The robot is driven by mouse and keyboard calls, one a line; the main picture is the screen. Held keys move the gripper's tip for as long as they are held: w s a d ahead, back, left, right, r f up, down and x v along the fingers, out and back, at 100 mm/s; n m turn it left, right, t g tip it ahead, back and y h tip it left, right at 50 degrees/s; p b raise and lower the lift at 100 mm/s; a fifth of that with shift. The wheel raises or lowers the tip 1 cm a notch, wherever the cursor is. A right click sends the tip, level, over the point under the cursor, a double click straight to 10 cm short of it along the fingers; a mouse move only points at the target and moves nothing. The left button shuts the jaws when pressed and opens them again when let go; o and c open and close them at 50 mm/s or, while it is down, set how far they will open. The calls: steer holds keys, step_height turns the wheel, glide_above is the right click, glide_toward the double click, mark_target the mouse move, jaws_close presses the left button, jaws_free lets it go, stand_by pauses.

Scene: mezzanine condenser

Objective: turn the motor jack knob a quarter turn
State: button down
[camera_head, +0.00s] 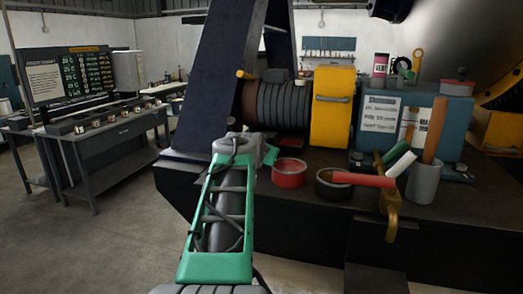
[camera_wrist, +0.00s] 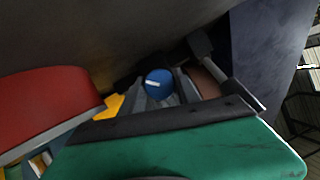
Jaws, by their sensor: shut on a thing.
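The motor jack knob (camera_wrist: 159,83) is a round blue knob with a short white mark, near the middle of the wrist view. The mark lies almost level in that picture. My gripper (camera_wrist: 163,92) has its grey fingers at the knob and is shut on it. The knob's far side is hidden. In the head view my green arm reaches forward to the front left of the machine base, and its grey wrist end hides the knob and the fingertips.
A red bowl (camera_head: 288,174), a dark pot (camera_head: 334,190) and a grey cup (camera_head: 422,186) with a wooden handle stand right of my arm. Behind are a yellow guard (camera_head: 332,108) and a teal motor box (camera_head: 455,130). A workbench (camera_head: 115,137) stands left, with open floor before it.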

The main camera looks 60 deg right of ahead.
steer(key=shift+n, duration=0.3)
steer(key=shift+w+r+n+g, duration=0.1)
steer(key=shift+w+n+g, duration=0.05)
steer(key=shift+n+g, duration=0.95)
steer(key=shift+n+g+h+p, duration=0.3)
steer(key=shift+n+g+p, duration=0.5)
steer(key=shift+n, duration=0.4)
steer(key=c, duration=0.9)
jaws_free()
steer(key=b+v, duration=0.1)
steer(key=v, duration=0.6)
steer(key=shift+a, duration=0.4)
